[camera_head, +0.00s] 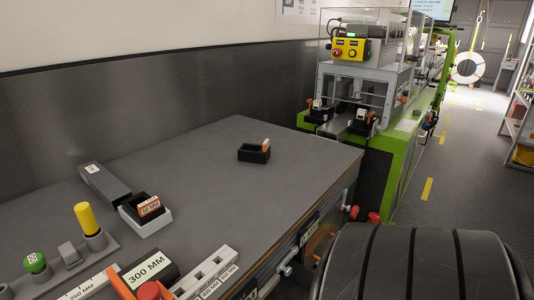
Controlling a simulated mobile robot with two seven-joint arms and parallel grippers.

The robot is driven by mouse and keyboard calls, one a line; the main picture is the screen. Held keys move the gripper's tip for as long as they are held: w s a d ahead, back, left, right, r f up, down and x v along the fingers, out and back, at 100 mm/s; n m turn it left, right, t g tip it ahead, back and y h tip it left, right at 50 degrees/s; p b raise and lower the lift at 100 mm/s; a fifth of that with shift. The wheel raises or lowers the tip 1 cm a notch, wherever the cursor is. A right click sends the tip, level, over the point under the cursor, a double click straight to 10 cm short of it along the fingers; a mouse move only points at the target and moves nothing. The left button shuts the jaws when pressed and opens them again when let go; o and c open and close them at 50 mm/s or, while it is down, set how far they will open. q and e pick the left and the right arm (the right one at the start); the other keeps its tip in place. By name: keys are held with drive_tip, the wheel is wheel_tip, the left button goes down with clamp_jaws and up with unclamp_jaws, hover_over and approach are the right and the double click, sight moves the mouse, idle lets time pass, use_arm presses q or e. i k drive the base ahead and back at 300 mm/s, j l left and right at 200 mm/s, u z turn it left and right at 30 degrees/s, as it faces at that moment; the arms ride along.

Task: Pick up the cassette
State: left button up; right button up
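A small black open-topped box with an orange tab (254,153), which looks like a cassette, sits alone on the dark grey tabletop (210,160). A similar dark cassette with an orange and white label reading "80 MM" or "90 MM" (149,207) sits in a white holder (152,226) nearer the left. I cannot tell which of them the task names. Neither of my grippers shows in the head view.
A grey block (105,184), a yellow cylinder (84,218), a green knob (34,261) and a "300 MM" block (147,268) occupy the table's near left. A green-framed machine (360,90) stands beyond the far edge. The table's middle is mostly clear.

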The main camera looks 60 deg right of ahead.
sight(251, 152)
drive_tip(key=z, duration=1.95)
drive_tip(key=i+l+u, duration=0.2)
drive_tip(key=l, duration=0.75)
drive_tip(key=i+l+u, duration=0.2)
drive_tip(key=l, duration=0.75)
drive_tip(key=l+u, duration=0.2)
drive_tip(key=l, duration=0.75)
